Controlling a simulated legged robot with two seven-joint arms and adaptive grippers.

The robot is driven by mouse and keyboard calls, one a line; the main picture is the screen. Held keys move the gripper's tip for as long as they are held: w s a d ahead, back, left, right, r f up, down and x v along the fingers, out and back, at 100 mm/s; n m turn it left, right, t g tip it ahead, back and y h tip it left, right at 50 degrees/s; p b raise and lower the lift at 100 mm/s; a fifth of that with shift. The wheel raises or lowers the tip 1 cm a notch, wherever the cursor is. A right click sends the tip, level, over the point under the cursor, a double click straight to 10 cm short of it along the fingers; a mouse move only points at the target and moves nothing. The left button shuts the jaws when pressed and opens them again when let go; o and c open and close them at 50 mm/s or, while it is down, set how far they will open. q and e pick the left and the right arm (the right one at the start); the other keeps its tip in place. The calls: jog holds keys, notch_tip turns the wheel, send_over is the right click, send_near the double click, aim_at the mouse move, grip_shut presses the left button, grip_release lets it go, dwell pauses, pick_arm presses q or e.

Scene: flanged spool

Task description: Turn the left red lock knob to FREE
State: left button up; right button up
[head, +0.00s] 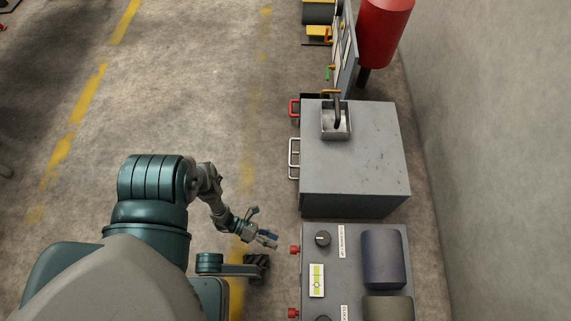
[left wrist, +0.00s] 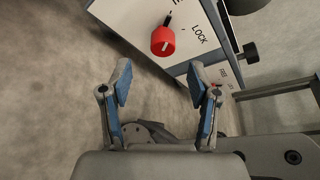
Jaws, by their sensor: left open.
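In the head view my left gripper (head: 265,233) is open, left of the grey machine's side. The nearest red knob (head: 294,249) sticks out of that side, just right of and slightly below the fingertips, with a gap between. In the left wrist view the red knob (left wrist: 163,42) sits on a light plate with a pale mark on its face; LOCK (left wrist: 201,35) is printed to its right. The open blue-padded fingers (left wrist: 160,82) are below the knob, with nothing between them. A second red knob (head: 293,313) is lower in the head view. My right gripper is not in view.
The machine top carries a black dial (head: 322,239), a yellow-green level (head: 317,280) and a dark cylinder (head: 383,259). A grey cabinet (head: 365,160) stands beyond it, with a red tank (head: 385,30) behind. The floor (head: 200,90) to the left is mostly clear.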

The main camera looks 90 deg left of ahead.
pick_arm(q)
jog(key=shift+v, duration=1.75)
